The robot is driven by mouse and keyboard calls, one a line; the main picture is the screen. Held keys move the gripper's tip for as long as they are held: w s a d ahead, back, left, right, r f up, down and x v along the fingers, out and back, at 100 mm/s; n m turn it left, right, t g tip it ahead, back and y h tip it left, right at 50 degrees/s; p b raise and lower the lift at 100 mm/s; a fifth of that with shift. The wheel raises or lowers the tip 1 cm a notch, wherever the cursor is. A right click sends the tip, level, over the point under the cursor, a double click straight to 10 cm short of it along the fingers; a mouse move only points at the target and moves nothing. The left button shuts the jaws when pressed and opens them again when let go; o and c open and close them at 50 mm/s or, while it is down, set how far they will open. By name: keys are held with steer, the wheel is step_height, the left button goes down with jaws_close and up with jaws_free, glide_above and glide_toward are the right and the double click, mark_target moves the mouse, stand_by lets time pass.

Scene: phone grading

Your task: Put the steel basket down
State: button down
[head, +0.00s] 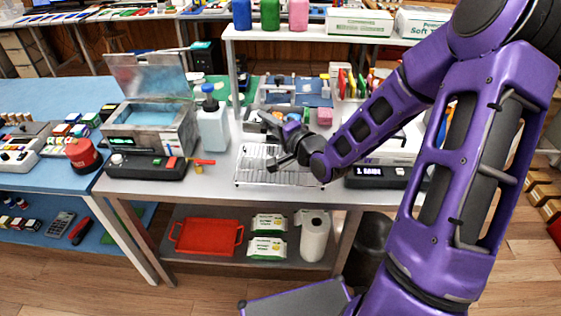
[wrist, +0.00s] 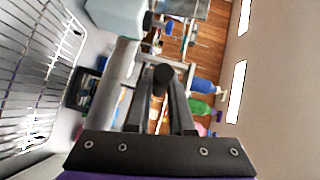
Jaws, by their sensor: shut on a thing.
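The steel basket (head: 258,165), a shallow wire tray, is level at the front of the grey table, right of the spray bottle. I cannot tell whether its underside touches the tabletop. My gripper (head: 284,152) is above the basket and shut on it. In the wrist view the basket's wire grid (wrist: 35,75) fills the left side, and my gripper (wrist: 162,82) has a dark rounded grip end between its fingers. The exact hold is partly hidden by my gripper in the head view.
An open-lidded steel cleaner (head: 150,125) and a pump bottle (head: 213,128) stand left of the basket. A black control box (head: 146,167) is at front left, and a display box (head: 375,177) is to the right. A shelf rises behind.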

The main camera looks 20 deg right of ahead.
steer(key=shift+s+a+f+n+y, duration=0.1)
steer(key=shift+s+f+n+y, duration=0.2)
steer(key=shift+s+n+y, duration=0.25)
step_height(320, 180, down, 10)
steer(key=b, duration=0.2)
steer(key=shift+s, duration=0.3)
steer(key=shift+f, duration=0.15)
steer(key=c, duration=0.8)
jaws_free()
steer(key=shift+f+g, duration=0.1)
steer(key=shift+g, duration=0.2)
steer(key=p+v, duration=0.1)
steer(key=v, duration=1.1)
